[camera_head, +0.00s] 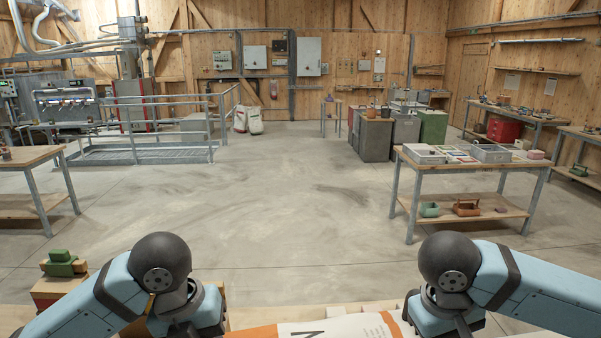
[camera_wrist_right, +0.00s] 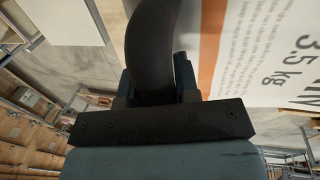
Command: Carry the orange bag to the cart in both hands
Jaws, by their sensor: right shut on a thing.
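The orange bag (camera_head: 345,327), white with orange bands and dark print, shows at the bottom edge of the head view, between my two grippers; most of it is cut off. In the right wrist view the bag (camera_wrist_right: 268,55) fills the upper right, with an orange stripe and "3.5 kg" on it. I cannot pick out the cart.
A light wooden surface (camera_head: 247,317) lies under the bag's far side. Wooden boxes with a green item (camera_head: 62,264) stand at lower left. A workbench (camera_head: 470,168) stands right, another table (camera_head: 28,158) left. Grey cabinets (camera_head: 376,138) and white sacks (camera_head: 254,121) stand farther back. The middle floor is clear.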

